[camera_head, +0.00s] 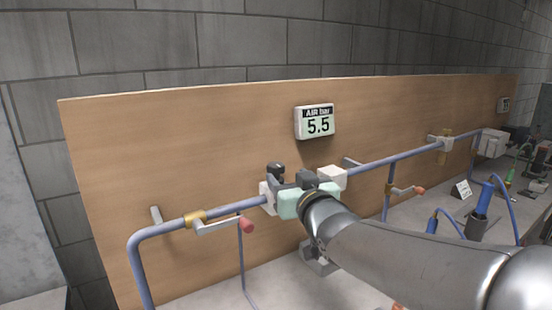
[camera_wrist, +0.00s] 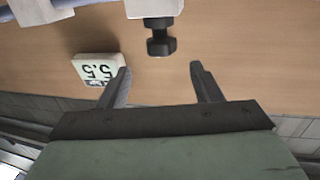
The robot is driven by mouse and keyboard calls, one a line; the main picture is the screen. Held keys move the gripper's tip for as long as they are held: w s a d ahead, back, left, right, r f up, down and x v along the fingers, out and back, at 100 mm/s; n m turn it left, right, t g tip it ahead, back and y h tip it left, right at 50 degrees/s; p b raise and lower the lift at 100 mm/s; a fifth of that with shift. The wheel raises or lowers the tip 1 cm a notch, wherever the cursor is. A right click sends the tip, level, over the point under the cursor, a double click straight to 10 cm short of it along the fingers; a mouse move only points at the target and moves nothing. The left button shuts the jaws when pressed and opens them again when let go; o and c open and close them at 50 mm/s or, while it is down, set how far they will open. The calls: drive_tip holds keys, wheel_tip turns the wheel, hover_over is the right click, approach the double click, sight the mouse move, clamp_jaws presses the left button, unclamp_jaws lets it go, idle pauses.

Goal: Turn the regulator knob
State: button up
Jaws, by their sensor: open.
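The black regulator knob (camera_head: 275,169) sits on top of a white regulator body (camera_head: 267,196) on the blue pipe. In the wrist view the knob (camera_wrist: 160,38) hangs from the white body, as that view is upside down. My gripper (camera_wrist: 158,68) is open, with nothing between its fingers. The knob lies just beyond the fingertips, roughly centred between them, and appears apart from both. In the head view my gripper (camera_head: 306,178) is close to the right of the knob and hides part of the regulator. The air display (camera_head: 315,121) reads 5.5 bar.
A wooden panel (camera_head: 200,130) stands behind the blue pipe (camera_head: 375,157). A valve lever with a red end (camera_head: 246,225) is left of my gripper, another (camera_head: 419,189) right. Blue cylinders (camera_head: 482,200) and hoses stand at the right. Space above the pipe is clear.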

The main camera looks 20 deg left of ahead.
sight(276, 172)
drive_tip(key=p+x, duration=0.2)
drive_tip(key=x, duration=0.8)
drive_tip(key=shift+a, duration=0.2)
drive_tip(key=c, duration=1)
